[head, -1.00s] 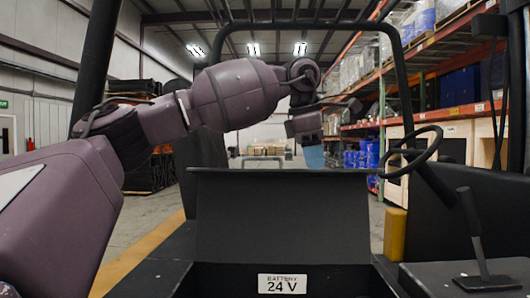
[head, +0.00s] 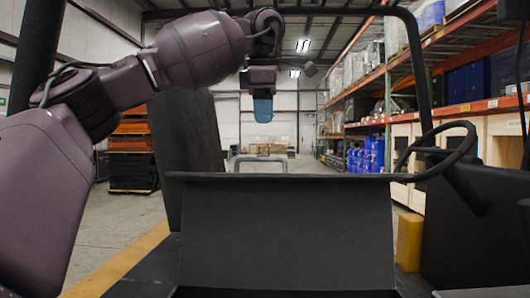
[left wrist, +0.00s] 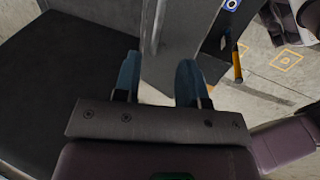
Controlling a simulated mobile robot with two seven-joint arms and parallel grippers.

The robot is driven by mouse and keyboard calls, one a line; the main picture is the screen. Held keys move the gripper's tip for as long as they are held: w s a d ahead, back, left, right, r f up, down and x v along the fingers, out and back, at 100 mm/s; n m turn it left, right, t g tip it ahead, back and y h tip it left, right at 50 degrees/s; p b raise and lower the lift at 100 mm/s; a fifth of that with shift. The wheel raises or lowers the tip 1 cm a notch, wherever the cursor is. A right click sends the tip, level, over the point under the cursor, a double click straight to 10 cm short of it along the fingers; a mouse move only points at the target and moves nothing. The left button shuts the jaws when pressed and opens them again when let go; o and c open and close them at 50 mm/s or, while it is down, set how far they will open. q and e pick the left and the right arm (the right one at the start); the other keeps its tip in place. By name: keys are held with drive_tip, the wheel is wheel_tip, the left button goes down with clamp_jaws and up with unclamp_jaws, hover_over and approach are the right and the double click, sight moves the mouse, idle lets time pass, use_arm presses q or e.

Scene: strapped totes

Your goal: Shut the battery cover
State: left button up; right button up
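The battery cover (head: 285,235) is a wide dark panel standing raised in the lower middle of the head view, its top edge running level. My left gripper (head: 263,108) points down above and beyond that top edge, apart from it in the picture. In the left wrist view the two blue fingertips (left wrist: 157,80) are spread apart. A grey strip shows between them, but I cannot tell whether it is close to them. The battery compartment below the cover is out of view. My right gripper is in no view.
A steering wheel (head: 437,152) and a yellow post (head: 409,242) stand to the right of the cover. A dark upright seat back (head: 188,140) is behind it on the left. A thin metal rail (head: 261,163) shows just beyond the cover. Shelving lines the far right.

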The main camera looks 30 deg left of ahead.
use_arm(q)
hover_over(264, 160)
drive_tip(key=s, duration=0.1)
drive_tip(key=f, duration=0.5)
drive_tip(key=shift+s+d+b, duration=0.1)
drive_tip(key=shift+d+b, duration=0.25)
drive_tip(key=shift+d, duration=0.05)
drive_tip(key=x, duration=0.3)
drive_tip(key=shift+w+a+f, duration=0.1)
drive_tip(key=shift+w+f, duration=0.1)
drive_tip(key=shift+f, duration=0.3)
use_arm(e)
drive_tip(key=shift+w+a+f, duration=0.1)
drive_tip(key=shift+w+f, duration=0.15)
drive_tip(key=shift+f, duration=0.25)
use_arm(q)
drive_tip(key=shift+c, duration=0.3)
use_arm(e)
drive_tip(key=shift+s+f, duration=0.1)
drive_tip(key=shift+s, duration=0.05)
use_arm(q)
clamp_jaws()
